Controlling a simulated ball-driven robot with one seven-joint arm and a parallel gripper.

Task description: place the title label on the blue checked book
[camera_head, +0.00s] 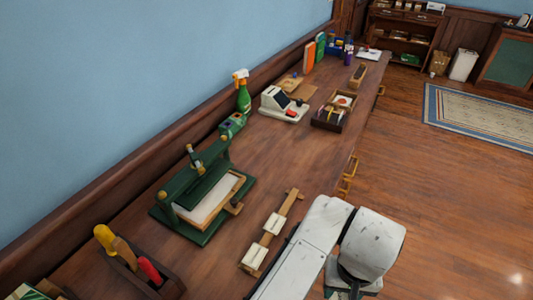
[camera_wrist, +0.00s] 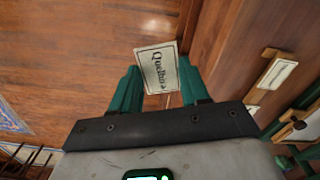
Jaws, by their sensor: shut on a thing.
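My gripper (camera_wrist: 159,67) shows in the wrist view with its two green fingers shut on a small cream title label (camera_wrist: 157,76). In the head view my white arm hangs at the bottom, right of the desk's front edge, and hides the label. I cannot make out a blue checked book for certain in either view.
A wooden strip (camera_head: 283,211) with two cream plates lies on the desk (camera_head: 300,155). Left of it stands a green press (camera_head: 203,240) holding a white block. A tool box (camera_head: 170,287), a spray bottle (camera_head: 243,97) and a white machine (camera_head: 283,104) line the wall side.

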